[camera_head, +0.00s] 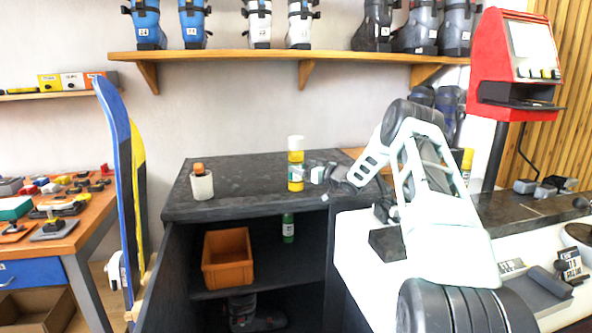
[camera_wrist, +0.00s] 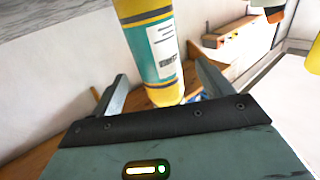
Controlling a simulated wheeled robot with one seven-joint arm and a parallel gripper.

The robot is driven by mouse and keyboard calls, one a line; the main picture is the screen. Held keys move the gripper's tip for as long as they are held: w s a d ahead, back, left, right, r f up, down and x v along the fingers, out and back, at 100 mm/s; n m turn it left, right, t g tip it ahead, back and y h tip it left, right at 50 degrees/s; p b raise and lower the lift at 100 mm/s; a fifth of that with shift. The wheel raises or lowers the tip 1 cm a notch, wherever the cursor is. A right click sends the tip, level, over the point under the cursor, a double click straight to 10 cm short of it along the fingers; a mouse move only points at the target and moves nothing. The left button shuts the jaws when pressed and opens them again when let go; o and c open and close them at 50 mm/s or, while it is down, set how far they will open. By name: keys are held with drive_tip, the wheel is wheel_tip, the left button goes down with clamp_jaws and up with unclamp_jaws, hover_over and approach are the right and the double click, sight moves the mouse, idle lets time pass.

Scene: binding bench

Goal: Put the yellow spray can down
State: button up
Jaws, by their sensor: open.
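The yellow spray can (camera_head: 296,172) has a white cap and a pale label with a teal band. It appears to stand upright on the dark cabinet top (camera_head: 240,180). My gripper (camera_head: 313,173) is just right of it at label height. In the wrist view the yellow can (camera_wrist: 152,45) shows between and beyond my two open fingers (camera_wrist: 165,85), with its lower end towards the gripper body. A gap shows between the can and each finger. I cannot tell whether either finger touches it in the head view.
An orange bin (camera_head: 228,258) and a green bottle (camera_head: 288,228) are on the shelf below. A boot shelf (camera_head: 230,57) hangs above. A second yellow can (camera_head: 467,162) stands at right.

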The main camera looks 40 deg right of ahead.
sight(302, 165)
drive_tip(key=w, duration=0.4)
drive_tip(key=shift+w+r+p, duration=0.1)
drive_tip(key=shift+w+p, duration=0.05)
drive_tip(key=shift+p, duration=0.25)
drive_tip(key=shift+c, duration=0.3)
